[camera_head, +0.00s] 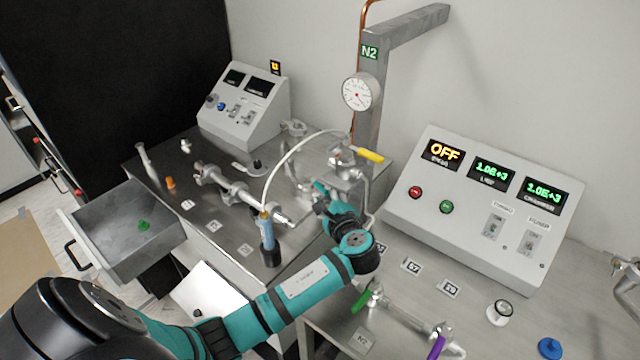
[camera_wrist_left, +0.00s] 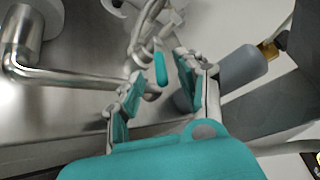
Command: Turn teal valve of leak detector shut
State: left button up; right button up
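In the left wrist view the teal valve handle (camera_wrist_left: 161,68) is a small, narrow teal bar on metal pipework. It lies ahead of my left gripper (camera_wrist_left: 164,86), in line with the gap between the fingers. The gripper is open, with a finger to each side of the handle and visible space on both sides; I see no contact. In the head view my left gripper (camera_head: 326,202) reaches in among the metal fittings behind the steel bench's front edge. The teal handle cannot be told apart from the teal gripper there. My right gripper is not in view.
A yellow-handled valve (camera_head: 369,155) sits just above my gripper, beside a clear hose (camera_head: 283,158). A dark-based cylinder (camera_head: 269,243) stands to the left. A control box (camera_head: 470,225) stands to the right. Green (camera_head: 361,300) and purple (camera_head: 436,346) handles are near the front.

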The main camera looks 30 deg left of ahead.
aim_at(322, 191)
pick_arm(q)
jog(key=shift+x, duration=2.35)
grip_shut()
